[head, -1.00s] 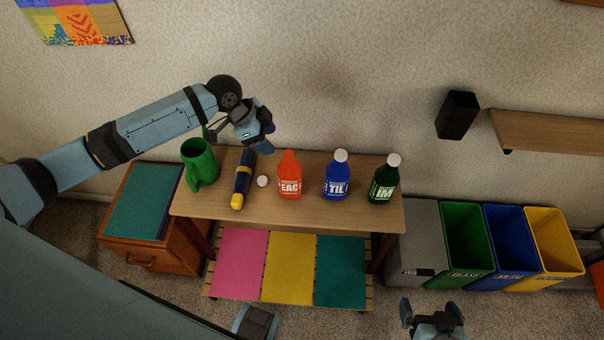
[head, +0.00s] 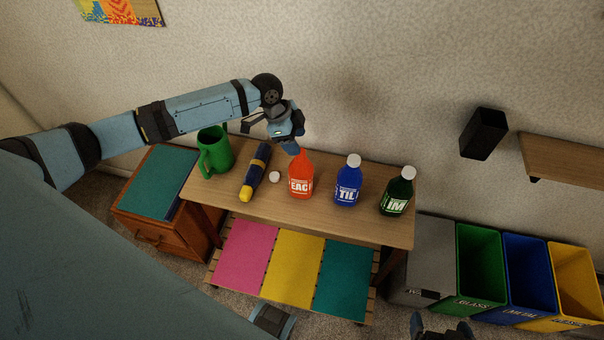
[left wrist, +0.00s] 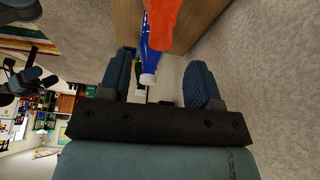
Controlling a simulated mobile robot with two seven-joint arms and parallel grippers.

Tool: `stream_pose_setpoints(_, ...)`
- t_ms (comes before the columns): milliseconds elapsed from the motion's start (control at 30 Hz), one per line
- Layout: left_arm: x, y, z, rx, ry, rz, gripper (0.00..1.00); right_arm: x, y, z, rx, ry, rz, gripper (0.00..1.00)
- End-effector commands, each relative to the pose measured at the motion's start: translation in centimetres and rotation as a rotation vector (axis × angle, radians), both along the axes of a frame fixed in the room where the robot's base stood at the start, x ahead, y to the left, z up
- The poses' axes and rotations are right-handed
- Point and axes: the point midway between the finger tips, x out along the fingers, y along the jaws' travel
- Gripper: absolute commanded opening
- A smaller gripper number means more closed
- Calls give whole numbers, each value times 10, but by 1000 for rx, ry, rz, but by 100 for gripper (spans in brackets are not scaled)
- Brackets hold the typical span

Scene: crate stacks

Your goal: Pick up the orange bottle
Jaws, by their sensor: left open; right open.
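The orange bottle (head: 300,178) stands upright on the wooden table, between a white cap (head: 275,176) and the blue bottle (head: 347,184). Its top is close below my left gripper (head: 288,140), which is open and empty. In the left wrist view the orange bottle (left wrist: 163,22) shows at the top edge, ahead of the spread fingers of my left gripper (left wrist: 160,80); the blue bottle (left wrist: 150,60) is partly behind it. Whether a finger touches the bottle I cannot tell. My right gripper (head: 441,328) is open at the bottom edge, partly cut off.
A green bottle (head: 397,192) stands on the table's right. Bins (head: 480,265) stand right of the table (head: 325,222); the wall is close behind.

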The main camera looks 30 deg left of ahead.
Motion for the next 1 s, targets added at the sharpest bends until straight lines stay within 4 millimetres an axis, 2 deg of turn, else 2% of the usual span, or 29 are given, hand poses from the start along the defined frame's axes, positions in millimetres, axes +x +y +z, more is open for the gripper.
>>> stream_pose_setpoints(167, 0, -4, -14, 0, 2, -1, 58, 1, -1, 0, -1, 0, -1, 100)
stream_pose_setpoints(400, 4, -14, -47, 0, 1, 0, 58, 2, -2, 1, -2, -2, -2, 100)
stream_pose_setpoints(733, 4, -16, -53, 1, 0, -1, 58, 2, -2, 1, -3, -4, -2, 100)
stream_pose_setpoints(900, 4, -16, -53, 1, 0, 0, 19, 2, -2, 1, -3, -3, -1, 100)
stream_pose_setpoints(1000, 4, -16, -53, 1, 0, 0, 16, 2, -2, 1, -4, -3, -1, 100)
